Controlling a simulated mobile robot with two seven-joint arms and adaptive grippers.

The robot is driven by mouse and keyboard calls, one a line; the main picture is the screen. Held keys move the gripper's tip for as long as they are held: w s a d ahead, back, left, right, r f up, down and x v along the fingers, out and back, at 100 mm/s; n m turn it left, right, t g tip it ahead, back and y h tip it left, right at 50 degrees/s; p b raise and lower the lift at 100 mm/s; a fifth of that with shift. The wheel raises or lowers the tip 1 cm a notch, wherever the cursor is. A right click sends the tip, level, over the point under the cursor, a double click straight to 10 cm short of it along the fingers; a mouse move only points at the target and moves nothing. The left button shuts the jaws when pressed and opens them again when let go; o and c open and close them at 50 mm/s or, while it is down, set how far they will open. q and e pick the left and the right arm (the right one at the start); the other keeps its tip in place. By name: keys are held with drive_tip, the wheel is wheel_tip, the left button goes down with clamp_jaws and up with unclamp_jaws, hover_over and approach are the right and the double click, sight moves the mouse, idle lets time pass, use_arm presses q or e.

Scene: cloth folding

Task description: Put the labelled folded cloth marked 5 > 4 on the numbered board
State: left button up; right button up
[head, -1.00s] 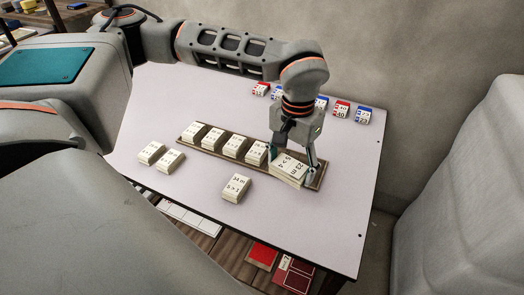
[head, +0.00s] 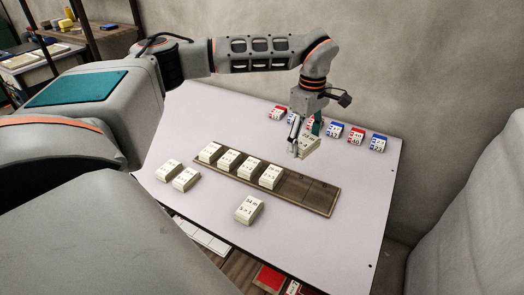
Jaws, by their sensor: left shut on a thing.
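My left gripper (head: 305,136) is shut on a cream folded cloth (head: 310,147). It holds the cloth over the table behind the board, close to the red and blue pieces. The print on the held cloth is too small to read surely now. The brown board (head: 318,199) lies across the table. Several cream folded cloths (head: 249,167) stand in a row on its left and middle part, and its right end is bare. My right gripper is not in view.
A cream folded cloth (head: 249,210) lies in front of the board on the pale table (head: 345,225). Two more (head: 177,174) lie to its left. Red and blue labelled pieces (head: 356,136) line the back. A wall stands behind, and a grey surface (head: 465,200) is at right.

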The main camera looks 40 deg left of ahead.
sight(294, 188)
use_arm(q)
drive_tip(key=shift+w+a+r+n, duration=0.15)
drive_tip(key=shift+w+a+n, duration=0.1)
drive_tip(key=shift+a+n, duration=0.3)
drive_tip(key=shift+w+a+r+n, duration=0.15)
drive_tip(key=shift+w+a+n, duration=0.15)
drive_tip(key=shift+n, duration=0.35)
drive_tip(key=shift+a+f+n, duration=0.2)
drive_tip(key=shift+n, duration=0.1)
wheel_tip(294, 188, down, 20)
drive_tip(key=shift+r+b, duration=0.15)
drive_tip(key=shift+b, duration=0.8)
drive_tip(key=o, duration=1.1)
